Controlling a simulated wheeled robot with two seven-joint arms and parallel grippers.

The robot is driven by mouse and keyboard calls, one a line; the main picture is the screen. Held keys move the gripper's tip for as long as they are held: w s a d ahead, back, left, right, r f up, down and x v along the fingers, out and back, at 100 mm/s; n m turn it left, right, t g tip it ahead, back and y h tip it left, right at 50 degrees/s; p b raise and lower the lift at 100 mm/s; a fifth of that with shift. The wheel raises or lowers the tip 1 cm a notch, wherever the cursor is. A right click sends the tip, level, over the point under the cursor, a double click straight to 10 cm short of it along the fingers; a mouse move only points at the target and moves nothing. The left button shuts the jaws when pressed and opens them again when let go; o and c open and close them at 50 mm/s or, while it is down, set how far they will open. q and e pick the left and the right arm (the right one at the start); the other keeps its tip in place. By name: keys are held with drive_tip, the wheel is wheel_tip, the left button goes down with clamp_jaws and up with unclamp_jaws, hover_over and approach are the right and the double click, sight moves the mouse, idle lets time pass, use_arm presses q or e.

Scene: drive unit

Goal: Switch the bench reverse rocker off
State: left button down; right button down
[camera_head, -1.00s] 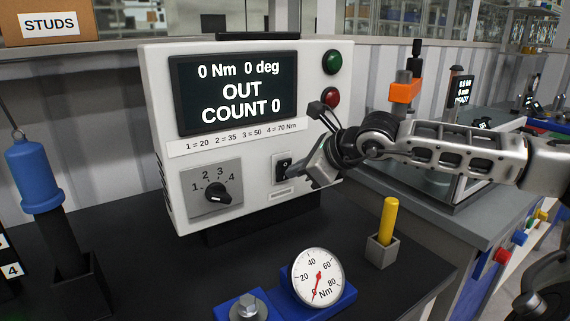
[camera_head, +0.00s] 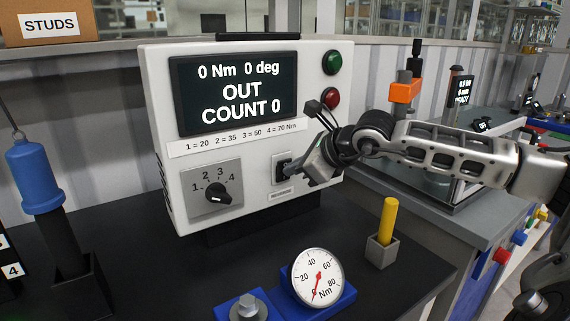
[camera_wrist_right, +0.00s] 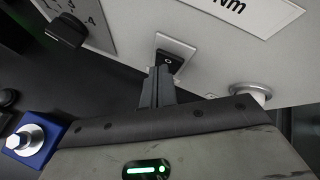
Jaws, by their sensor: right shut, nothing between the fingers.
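The rocker switch (camera_head: 281,163) is a small black switch on a light plate, low on the front of the white drive unit (camera_head: 240,215). It also shows in the right wrist view (camera_wrist_right: 170,60), where a round mark is visible on it. My right gripper (camera_head: 288,169) is shut and empty. Its fingertips (camera_wrist_right: 160,72) are at the rocker's edge and cover part of it; I cannot tell for sure whether they touch. The unit's screen (camera_head: 235,92) reads 0 Nm, 0 deg, OUT, COUNT 0. My left gripper is not in view.
A rotary knob (camera_head: 217,193) is left of the rocker. Green (camera_head: 332,62) and red (camera_head: 331,98) buttons are above right. A dial gauge (camera_head: 318,277), a yellow-handled tool (camera_head: 389,220) and a blue tool (camera_head: 35,177) stand on the dark bench.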

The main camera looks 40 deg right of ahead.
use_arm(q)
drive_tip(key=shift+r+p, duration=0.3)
use_arm(e)
drive_tip(key=shift+w+r, duration=0.1)
drive_tip(key=shift+w, duration=0.25)
drive_tip(key=shift+s+f+b, duration=0.25)
drive_tip(key=shift+s+b, duration=0.2)
drive_tip(key=shift+b, duration=0.7)
use_arm(q)
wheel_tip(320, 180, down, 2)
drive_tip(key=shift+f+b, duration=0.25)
drive_tip(key=shift+b, duration=0.2)
use_arm(e)
drive_tip(key=shift+s, duration=0.3)
drive_tip(key=shift+r, duration=0.1)
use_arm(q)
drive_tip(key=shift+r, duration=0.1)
